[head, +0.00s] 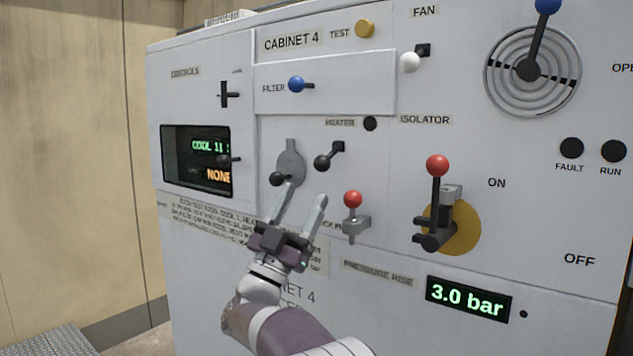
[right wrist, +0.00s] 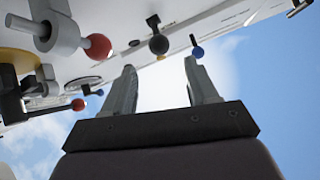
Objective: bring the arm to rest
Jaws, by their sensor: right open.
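My right gripper (head: 303,193) is in front of the grey-white cabinet (head: 375,265), just below the two black-knobbed levers under the HEATER label. Its two fingers are spread, with nothing between them. In the right wrist view the open fingers (right wrist: 160,68) have only bright sky between them. One finger overlaps the left black knob (head: 278,179) in the head view; I cannot tell whether they touch. The second black-knobbed lever (head: 322,162) is just above the fingertips. My left gripper is not in view.
A red-knobbed latch (head: 352,200) is close right of the gripper. The isolator lever (head: 437,166) stands upright, nearer ON. A blue FILTER knob (head: 296,84) and white FAN knob (head: 409,62) are above. The pressure display (head: 467,298) reads 3.0 bar. A tan wall (head: 75,150) is left.

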